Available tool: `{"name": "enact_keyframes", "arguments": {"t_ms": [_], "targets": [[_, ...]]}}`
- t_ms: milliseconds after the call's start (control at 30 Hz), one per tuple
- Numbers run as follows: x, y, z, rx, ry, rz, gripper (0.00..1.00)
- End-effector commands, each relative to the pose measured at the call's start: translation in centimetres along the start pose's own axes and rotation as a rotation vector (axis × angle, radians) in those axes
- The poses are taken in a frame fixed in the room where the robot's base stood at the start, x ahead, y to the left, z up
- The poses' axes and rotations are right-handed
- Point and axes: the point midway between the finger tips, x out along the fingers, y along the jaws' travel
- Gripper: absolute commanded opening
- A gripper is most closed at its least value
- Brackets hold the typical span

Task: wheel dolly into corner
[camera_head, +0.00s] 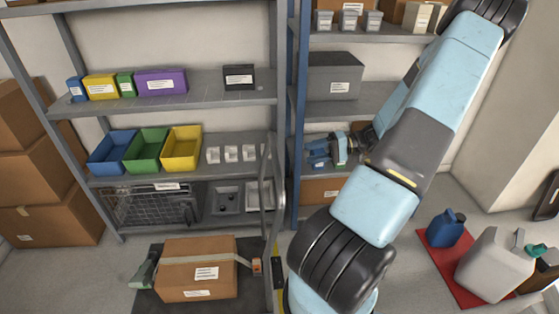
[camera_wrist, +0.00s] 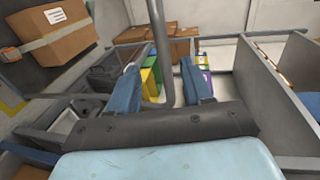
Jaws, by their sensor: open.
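The dolly is a dark flat platform (camera_head: 146,300) on the floor at bottom left. Its grey tube handle (camera_head: 264,185) rises at its right side. A strapped cardboard box (camera_head: 195,280) lies on the platform. In the wrist view, the box (camera_wrist: 55,38) is at upper left and the grey handle tube (camera_wrist: 158,40) runs down between my fingers. My gripper (camera_head: 312,153) is open, its blue fingers pointing left towards the handle. In the wrist view, my gripper (camera_wrist: 160,78) has a finger on each side of the tube, with no visible contact. The dolly's wheels are hidden.
Grey shelves (camera_head: 200,106) with coloured bins stand behind the dolly. A blue shelf post (camera_head: 297,110) is close to my gripper. Cardboard boxes (camera_head: 50,175) are stacked at left. A red mat (camera_head: 436,258) with jugs lies at right. Some floor left of the dolly is clear.

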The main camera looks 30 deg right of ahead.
Motion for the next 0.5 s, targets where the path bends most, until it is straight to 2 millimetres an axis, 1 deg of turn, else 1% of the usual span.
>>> {"name": "enact_keyframes", "arguments": {"t_ms": [500], "targets": [[8.8, 0.0, 0.1, 0.002, -0.002, 0.001, 0.50]]}}
